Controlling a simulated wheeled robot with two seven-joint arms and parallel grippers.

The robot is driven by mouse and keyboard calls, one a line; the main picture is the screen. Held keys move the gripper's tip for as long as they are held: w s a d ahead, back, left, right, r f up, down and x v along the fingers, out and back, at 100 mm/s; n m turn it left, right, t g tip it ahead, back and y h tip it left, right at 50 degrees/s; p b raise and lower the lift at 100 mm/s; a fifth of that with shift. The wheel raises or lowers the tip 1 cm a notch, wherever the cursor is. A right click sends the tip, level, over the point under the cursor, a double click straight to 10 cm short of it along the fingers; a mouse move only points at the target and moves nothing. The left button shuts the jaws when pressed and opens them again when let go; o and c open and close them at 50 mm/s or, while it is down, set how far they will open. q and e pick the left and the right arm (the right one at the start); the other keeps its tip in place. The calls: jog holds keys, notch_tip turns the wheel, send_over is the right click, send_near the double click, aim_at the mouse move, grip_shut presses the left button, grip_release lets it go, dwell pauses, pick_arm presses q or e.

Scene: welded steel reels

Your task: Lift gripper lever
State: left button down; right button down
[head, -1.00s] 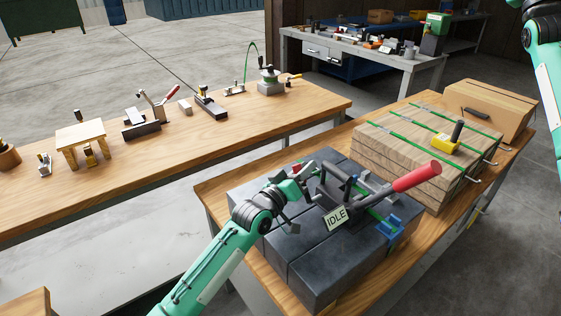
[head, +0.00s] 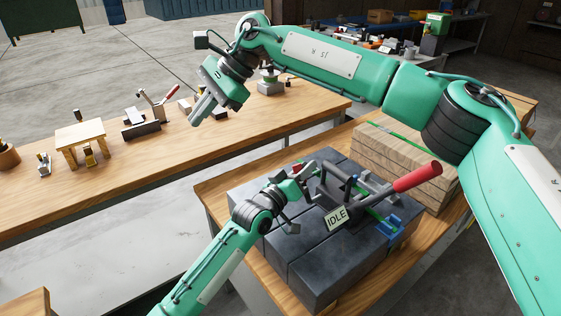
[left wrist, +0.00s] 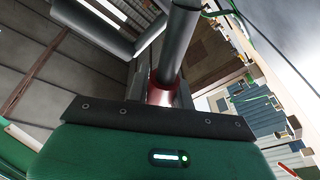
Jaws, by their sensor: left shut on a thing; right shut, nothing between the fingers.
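The strapping tool (head: 352,196) sits on the dark steel blocks, with a long red handle (head: 417,177) slanting up to the right. My left gripper (head: 304,172) is at the tool's left end, shut on the gripper lever. In the left wrist view the lever (left wrist: 178,45) is a grey bar with a red part (left wrist: 160,93) between the fingers. In the head view the gripper mostly hides the lever's held end. My right gripper (head: 200,108) is shut and empty, in the air over the long wooden bench, well away from the tool.
A tag reading IDLE (head: 337,218) and a blue clip (head: 389,228) are at the tool. Strapped wooden planks (head: 395,152) lie behind, partly hidden by my right arm. Several tools and fixtures stand on the long bench (head: 120,190).

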notch_tip(320, 180, down, 7)
jog(key=s+d+n+t+h, duration=0.1)
jog(key=n+t+h, duration=0.15)
jog(key=h, duration=0.35)
jog(key=w+d+f+n+t+h, duration=0.2)
jog(key=w+d+f+h, duration=0.1)
jog(key=d, duration=0.4)
jog(key=w+d+f+n+t+h, duration=0.1)
jog(key=w+d+f+n+h, duration=0.1)
jog(key=d+f+h, duration=0.3)
jog(key=d+f, duration=0.1)
jog(key=d, duration=0.2)
jog(key=shift+w+d+t+h, duration=0.25)
jog(key=shift+w+t+h, duration=0.05)
jog(key=shift+w+t, duration=0.1)
